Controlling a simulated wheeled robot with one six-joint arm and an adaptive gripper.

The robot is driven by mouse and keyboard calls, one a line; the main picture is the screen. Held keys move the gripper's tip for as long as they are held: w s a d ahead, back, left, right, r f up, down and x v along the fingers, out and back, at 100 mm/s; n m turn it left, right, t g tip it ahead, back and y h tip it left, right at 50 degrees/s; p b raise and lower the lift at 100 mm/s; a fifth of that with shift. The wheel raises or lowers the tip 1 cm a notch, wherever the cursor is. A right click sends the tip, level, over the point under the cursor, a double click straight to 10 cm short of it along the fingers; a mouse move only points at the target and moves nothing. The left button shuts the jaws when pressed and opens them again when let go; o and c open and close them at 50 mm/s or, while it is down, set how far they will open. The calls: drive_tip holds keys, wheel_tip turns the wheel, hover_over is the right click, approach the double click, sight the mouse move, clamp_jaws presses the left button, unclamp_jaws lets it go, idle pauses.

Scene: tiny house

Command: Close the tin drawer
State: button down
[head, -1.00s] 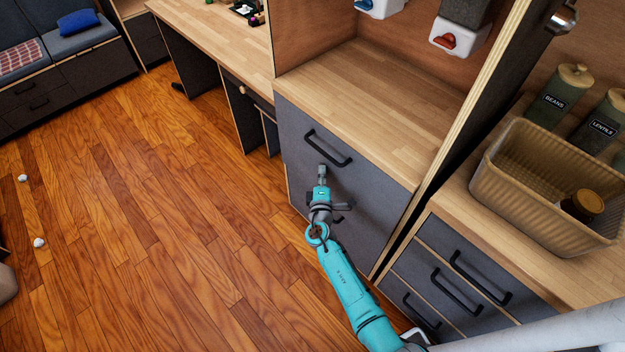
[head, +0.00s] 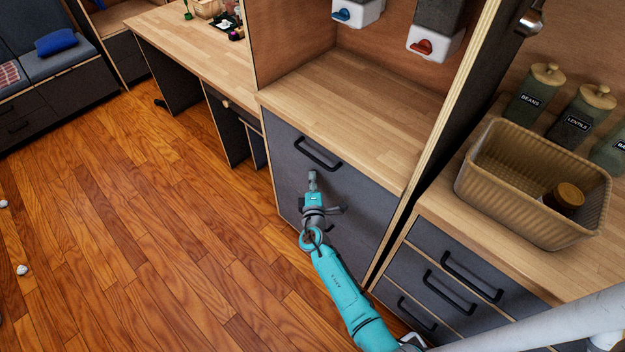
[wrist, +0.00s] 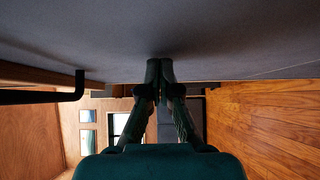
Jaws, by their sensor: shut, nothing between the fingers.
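A wide dark grey drawer front (head: 350,195) with a black bar handle (head: 317,153) sits under a wooden countertop. It looks flush with its cabinet, with no open gap visible. Which front is the tin drawer I cannot tell; no label shows. My gripper (head: 312,176) is shut and empty, just below the handle, pointing at this front. In the wrist view the closed fingertips (wrist: 160,64) are at or very near the grey surface (wrist: 230,35); contact is not certain. The handle (wrist: 50,95) is to their left there. My arm hides part of the lower front.
To the right are several smaller grey drawers (head: 415,265) with black handles, looking shut. A ribbed basket (head: 520,210) with a jar stands above them. Wooden floor (head: 150,230) is clear on the left, apart from small white balls (head: 22,270).

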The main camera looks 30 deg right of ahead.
drive_tip(key=w+a+v, duration=0.1)
drive_tip(key=a+v, duration=0.1)
drive_tip(key=v, duration=1)
drive_tip(key=shift+s+a+f, duration=0.25)
